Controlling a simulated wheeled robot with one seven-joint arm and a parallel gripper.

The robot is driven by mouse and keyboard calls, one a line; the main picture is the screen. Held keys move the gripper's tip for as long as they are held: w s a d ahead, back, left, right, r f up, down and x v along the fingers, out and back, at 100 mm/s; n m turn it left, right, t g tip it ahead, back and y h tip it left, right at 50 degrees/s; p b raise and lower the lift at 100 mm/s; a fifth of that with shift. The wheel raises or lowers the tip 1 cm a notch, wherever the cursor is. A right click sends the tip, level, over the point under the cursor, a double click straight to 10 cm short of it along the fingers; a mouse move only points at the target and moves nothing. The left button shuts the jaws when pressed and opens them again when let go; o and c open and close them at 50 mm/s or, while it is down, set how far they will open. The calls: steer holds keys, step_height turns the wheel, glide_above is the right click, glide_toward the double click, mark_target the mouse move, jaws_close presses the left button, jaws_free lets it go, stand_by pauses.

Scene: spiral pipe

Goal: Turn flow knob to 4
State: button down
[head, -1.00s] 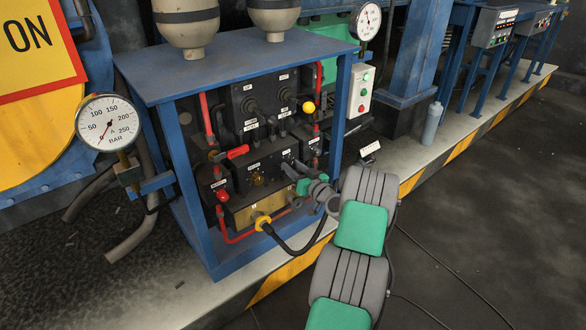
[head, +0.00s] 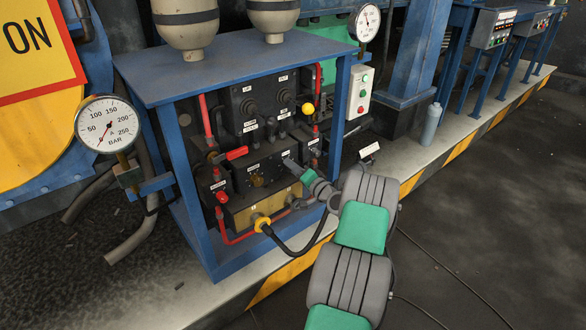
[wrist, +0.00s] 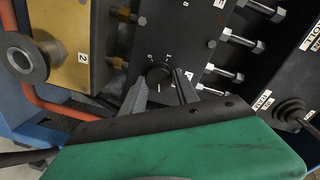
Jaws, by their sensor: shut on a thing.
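The flow knob (wrist: 160,75) is a small round dark knob on a black panel face in the wrist view. Small white numerals, including 0 and 1, are printed by its upper edge, and a short white mark shows on its lower part. My gripper (wrist: 163,92) has its two grey fingers on either side of the knob and is shut on it. In the head view, my gripper (head: 288,162) reaches the right side of the lower black panel, and its fingers and wrist hide the knob there.
A brass block (head: 243,212) with a yellow-ringed hose fitting sits below the panel. A red handle (head: 237,153), a red knob (head: 221,197) and a yellow ball lever (head: 308,108) are close by. Silver bolts (wrist: 242,40) stick out near my fingers.

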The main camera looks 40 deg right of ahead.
steer(key=shift+m, duration=0.6)
steer(key=shift+f+m, duration=0.1)
steer(key=shift+m, duration=0.2)
steer(key=c, duration=0.9)
jaws_free()
steer(key=s, duration=0.2)
steer(key=s+p, duration=0.1)
steer(key=s, duration=0.2)
steer(key=s+p, duration=0.1)
steer(key=s, duration=0.1)
steer(key=shift+s+a+r, duration=0.25)
steer(key=shift+s+a, duration=0.05)
steer(key=shift+s, duration=0.05)
